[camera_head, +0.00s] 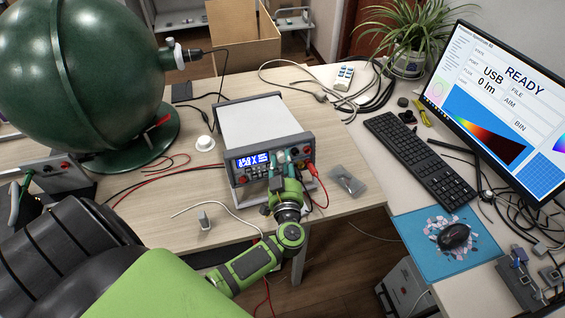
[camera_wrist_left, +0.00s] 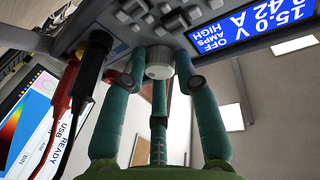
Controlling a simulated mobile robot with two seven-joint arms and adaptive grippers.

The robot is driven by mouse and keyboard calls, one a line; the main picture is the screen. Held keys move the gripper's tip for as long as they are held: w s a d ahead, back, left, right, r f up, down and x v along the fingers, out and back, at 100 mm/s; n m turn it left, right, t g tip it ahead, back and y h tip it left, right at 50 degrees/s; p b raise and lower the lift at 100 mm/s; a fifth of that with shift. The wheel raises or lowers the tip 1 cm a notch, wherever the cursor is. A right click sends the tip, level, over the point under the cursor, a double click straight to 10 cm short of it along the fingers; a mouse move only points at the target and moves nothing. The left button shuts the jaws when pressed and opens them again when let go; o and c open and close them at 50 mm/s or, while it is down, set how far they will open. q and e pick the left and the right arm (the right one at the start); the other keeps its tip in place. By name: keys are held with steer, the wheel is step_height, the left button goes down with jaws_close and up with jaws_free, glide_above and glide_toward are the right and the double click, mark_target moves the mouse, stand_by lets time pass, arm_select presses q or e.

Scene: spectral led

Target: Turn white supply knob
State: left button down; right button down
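The power supply (camera_head: 262,135) stands on the wooden table with its lit blue display facing front. Its white supply knob (camera_wrist_left: 158,62) shows in the left wrist view on the underside-tilted front panel, beside the display (camera_wrist_left: 250,28). My left gripper (camera_head: 280,158) is at the panel, right of the display in the head view. In the left wrist view, its three teal fingers (camera_wrist_left: 159,68) surround the knob closely, one on each side and one below, and appear to close on it. My right gripper is not in view.
Red and black plugs (camera_wrist_left: 65,85) with cables sit in the panel close beside the fingers. A large green sphere (camera_head: 80,70) stands at the left. A small grey part (camera_head: 346,181) lies right of the supply. A keyboard (camera_head: 420,155) and monitor (camera_head: 510,100) are farther right.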

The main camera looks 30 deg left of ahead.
arm_select(q)
steer(key=shift+f, duration=0.1)
steer(key=shift+n+y, duration=0.5)
steer(key=shift+n, duration=0.9)
steer(key=c, duration=0.9)
jaws_free()
steer(key=shift+c, duration=0.2)
steer(key=v, duration=1.2)
steer(key=shift+w+d, duration=0.1)
